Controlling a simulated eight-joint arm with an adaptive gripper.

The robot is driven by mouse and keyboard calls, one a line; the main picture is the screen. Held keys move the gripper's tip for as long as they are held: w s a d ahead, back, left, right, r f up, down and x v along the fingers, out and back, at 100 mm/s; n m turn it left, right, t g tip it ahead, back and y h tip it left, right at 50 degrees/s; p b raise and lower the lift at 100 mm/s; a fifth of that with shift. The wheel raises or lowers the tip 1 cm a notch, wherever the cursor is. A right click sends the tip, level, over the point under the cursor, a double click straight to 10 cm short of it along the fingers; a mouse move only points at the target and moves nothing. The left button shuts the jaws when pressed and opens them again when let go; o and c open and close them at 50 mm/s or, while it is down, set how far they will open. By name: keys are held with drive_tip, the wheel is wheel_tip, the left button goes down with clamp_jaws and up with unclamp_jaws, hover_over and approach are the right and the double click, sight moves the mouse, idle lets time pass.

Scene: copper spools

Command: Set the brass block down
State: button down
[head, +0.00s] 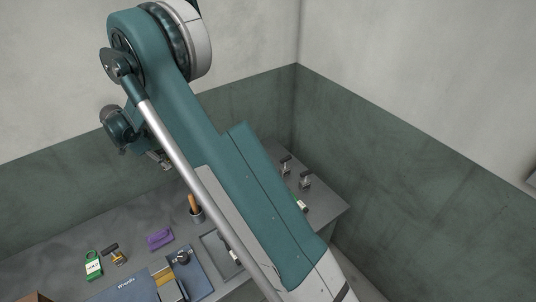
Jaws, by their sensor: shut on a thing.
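My gripper (160,159) shows small and partly hidden behind my teal arm, above the back of the grey bench. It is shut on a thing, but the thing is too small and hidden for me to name. A brass-coloured piece with a black handle (117,255) stands on the bench at the lower left. A yellow-brown bar (164,275) lies at the blue panel. I cannot tell whether any of these is the brass block.
The grey bench (335,208) fills the corner by the walls. My arm covers the middle.

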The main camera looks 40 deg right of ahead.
drive_tip(key=d+f+n+b, duration=0.1)
drive_tip(key=d+f+b, duration=0.1)
drive_tip(key=d, duration=1.3)
drive_tip(key=d+f+b, duration=0.1)
drive_tip(key=d+b, duration=0.2)
drive_tip(key=d, duration=1.2)
drive_tip(key=s+d, duration=0.4)
drive_tip(key=d, duration=0.5)
drive_tip(key=s+d+r, duration=0.1)
drive_tip(key=s+d, duration=0.3)
drive_tip(key=d, duration=0.6)
drive_tip(key=shift+d+r+n+t, duration=0.2)
drive_tip(key=shift+d+n+t, duration=0.05)
drive_tip(key=shift+n+t, duration=0.05)
drive_tip(key=shift+f, duration=0.1)
drive_tip(key=shift+f+b, duration=0.3)
drive_tip(key=shift+f, duration=2.75)
drive_tip(key=shift+f, duration=0.1)
drive_tip(key=shift+f+b, duration=0.35)
drive_tip(key=shift+f, duration=1.45)
drive_tip(key=shift+f, duration=0.1)
